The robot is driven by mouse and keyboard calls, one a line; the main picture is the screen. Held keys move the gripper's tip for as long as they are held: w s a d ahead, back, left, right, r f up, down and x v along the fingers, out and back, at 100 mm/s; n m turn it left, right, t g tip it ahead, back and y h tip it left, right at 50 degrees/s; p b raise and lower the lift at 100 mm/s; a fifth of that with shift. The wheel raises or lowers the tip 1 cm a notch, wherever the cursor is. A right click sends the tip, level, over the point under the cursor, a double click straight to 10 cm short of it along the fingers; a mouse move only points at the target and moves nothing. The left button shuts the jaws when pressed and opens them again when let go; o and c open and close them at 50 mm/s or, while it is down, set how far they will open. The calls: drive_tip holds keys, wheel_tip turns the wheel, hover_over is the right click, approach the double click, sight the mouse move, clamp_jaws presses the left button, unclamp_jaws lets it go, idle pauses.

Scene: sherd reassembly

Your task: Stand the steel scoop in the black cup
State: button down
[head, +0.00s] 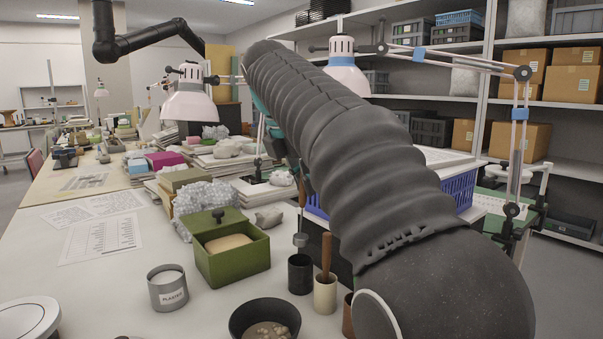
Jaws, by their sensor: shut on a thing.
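The black cup (300,275) stands upright on the white table, left of my arm. The steel scoop (300,240) hangs upright with its grey metal end down and a thin stem above. In the picture its lower end is just above the cup's rim; I cannot tell whether it is directly over the mouth. My gripper (302,188) is mostly hidden behind my thick grey-sleeved arm. A dark part of it shows at the top of the stem, shut on the scoop.
A cream cup (325,296) with a wooden handle stands close right of the black cup. A green box (233,268) is to the left, a plaster tin (168,292) farther left, and a dark bowl (242,324) in front.

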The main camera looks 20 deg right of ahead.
sight(305, 238)
drive_tip(key=shift+f, duration=1.2)
drive_tip(key=shift+f+b, duration=1.9)
drive_tip(key=shift+f, duration=1.55)
drive_tip(key=c, duration=1.1)
unclamp_jaws()
drive_tip(key=v, duration=1.2)
drive_tip(key=shift+s, duration=0.1)
